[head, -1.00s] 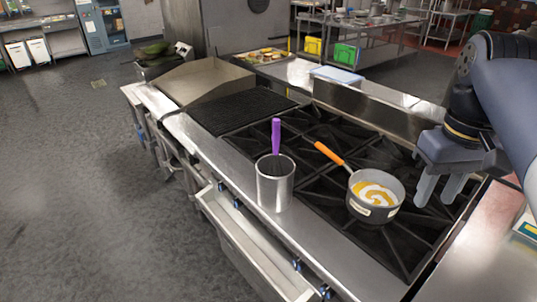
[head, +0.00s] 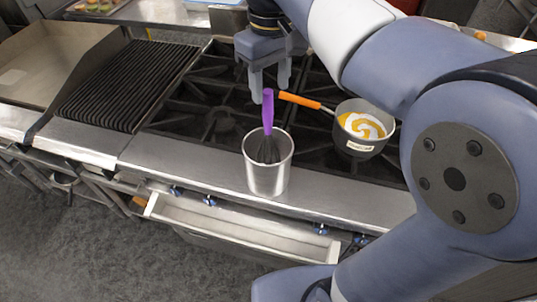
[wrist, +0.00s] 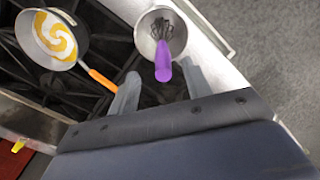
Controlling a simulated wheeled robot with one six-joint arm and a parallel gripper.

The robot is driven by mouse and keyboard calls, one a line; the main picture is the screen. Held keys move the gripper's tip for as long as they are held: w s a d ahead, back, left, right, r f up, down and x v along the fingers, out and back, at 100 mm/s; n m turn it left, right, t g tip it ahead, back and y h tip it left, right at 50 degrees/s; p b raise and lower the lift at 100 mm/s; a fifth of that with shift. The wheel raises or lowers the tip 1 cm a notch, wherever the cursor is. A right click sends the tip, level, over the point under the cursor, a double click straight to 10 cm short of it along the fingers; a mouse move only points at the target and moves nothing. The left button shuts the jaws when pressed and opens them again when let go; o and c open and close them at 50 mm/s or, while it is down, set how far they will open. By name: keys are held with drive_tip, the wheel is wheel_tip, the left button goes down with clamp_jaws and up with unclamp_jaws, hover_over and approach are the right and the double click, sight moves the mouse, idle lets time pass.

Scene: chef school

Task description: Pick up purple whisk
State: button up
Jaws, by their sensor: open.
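The purple whisk (head: 268,108) stands handle up in a steel pot (head: 267,177) at the front edge of the stove. Its dark wire end is inside the pot and its handle rises above the rim. In the wrist view the whisk handle (wrist: 163,62) points toward my gripper (wrist: 160,88), and the pot (wrist: 150,42) lies beyond the fingertips. My gripper (head: 269,92) is open and empty. In the head view its fingers point down, just behind and above the whisk handle. I see no contact with the handle in the wrist view.
A saucepan (head: 372,147) with white and orange contents and an orange handle (head: 301,100) sits right of the whisk; its handle reaches near my gripper. A ribbed grill (head: 120,85) is at left. An open drawer (head: 240,226) juts out below the stove front.

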sight(268, 111)
drive_tip(key=shift+w+a+f, duration=0.1)
drive_tip(key=shift+a+f, duration=0.05)
drive_tip(key=shift+f, duration=0.5)
drive_tip(key=shift+a+f+p, duration=0.1)
drive_tip(key=shift+f+p, duration=0.25)
drive_tip(key=shift+f, duration=2.65)
drive_tip(key=shift+c, duration=0.2)
clamp_jaws()
